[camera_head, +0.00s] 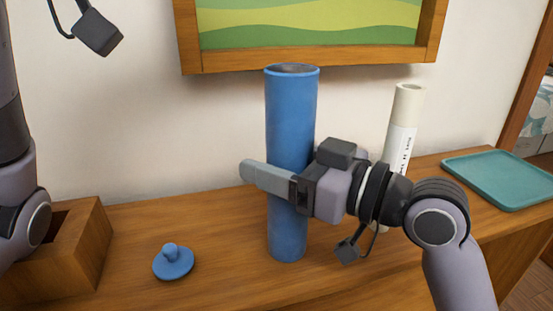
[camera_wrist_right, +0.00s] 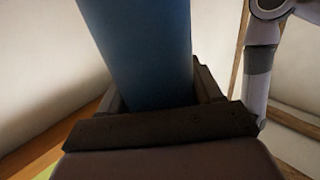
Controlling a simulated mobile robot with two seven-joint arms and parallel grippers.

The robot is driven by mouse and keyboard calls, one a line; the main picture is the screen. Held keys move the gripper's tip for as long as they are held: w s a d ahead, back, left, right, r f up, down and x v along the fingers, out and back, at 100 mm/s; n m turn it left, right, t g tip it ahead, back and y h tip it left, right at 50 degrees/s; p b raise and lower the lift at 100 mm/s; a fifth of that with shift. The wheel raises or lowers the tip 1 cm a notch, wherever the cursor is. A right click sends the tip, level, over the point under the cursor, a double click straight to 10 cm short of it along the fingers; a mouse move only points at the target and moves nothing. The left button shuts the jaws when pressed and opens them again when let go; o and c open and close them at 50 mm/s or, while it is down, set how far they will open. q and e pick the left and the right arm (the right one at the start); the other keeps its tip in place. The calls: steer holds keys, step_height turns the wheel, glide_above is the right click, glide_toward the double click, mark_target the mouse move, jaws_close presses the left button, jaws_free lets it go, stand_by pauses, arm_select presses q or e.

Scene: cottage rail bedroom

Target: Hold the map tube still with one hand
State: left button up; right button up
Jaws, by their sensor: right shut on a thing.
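The blue map tube (camera_head: 291,110) stands upright on the wooden cabinet top, and its top end looks open. My right gripper (camera_head: 270,184) is shut around the tube at about its middle, coming in from the right. In the right wrist view the blue tube (camera_wrist_right: 145,50) sits between the fingers of the right gripper (camera_wrist_right: 160,100). A blue round lid with a knob (camera_head: 173,262) lies on the cabinet to the left of the tube. My left arm shows at the left edge, but its gripper fingers cannot be made out.
A rolled white paper with print (camera_head: 401,130) stands behind my right wrist. A teal tray (camera_head: 505,178) lies at the right end of the cabinet top (camera_head: 215,225). A wooden box (camera_head: 85,250) stands at the left, partly behind my left arm. A framed picture (camera_head: 310,57) hangs above.

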steer(key=o, duration=1.2)
